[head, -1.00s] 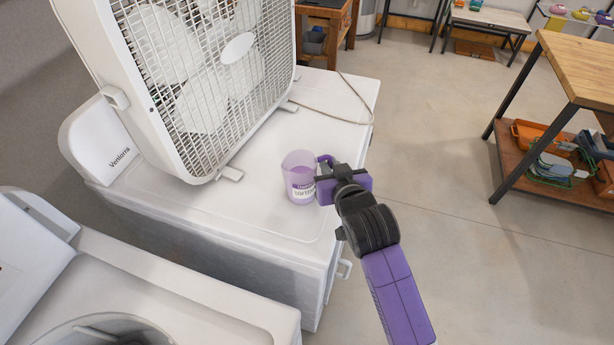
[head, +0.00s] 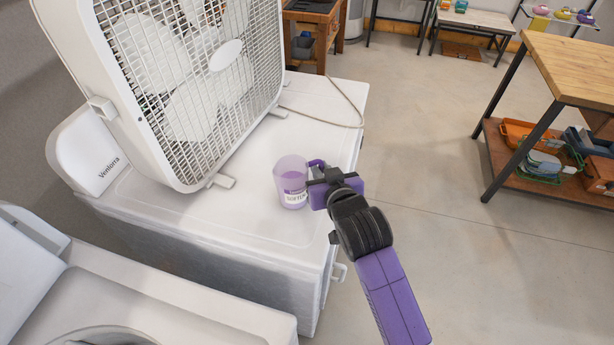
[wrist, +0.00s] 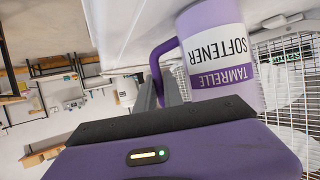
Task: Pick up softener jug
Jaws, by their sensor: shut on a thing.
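The softener jug (head: 293,184) is a translucent purple jug with a white label. It is at the right part of the white washer's top in the head view, and I cannot tell whether it touches the surface. In the wrist view the jug (wrist: 217,57) shows its label upside down, with its purple handle (wrist: 158,62) towards my gripper. My gripper (head: 319,180) is shut on the jug's handle from the right. In the wrist view the fingers (wrist: 160,92) reach to the handle; their exact contact is partly hidden.
A large white box fan (head: 190,85) stands on the washer (head: 250,232) left of the jug. A cord (head: 335,123) lies behind it. A second open-topped machine (head: 170,300) is at the front left. A wooden workbench (head: 575,65) stands at the right, with open floor between.

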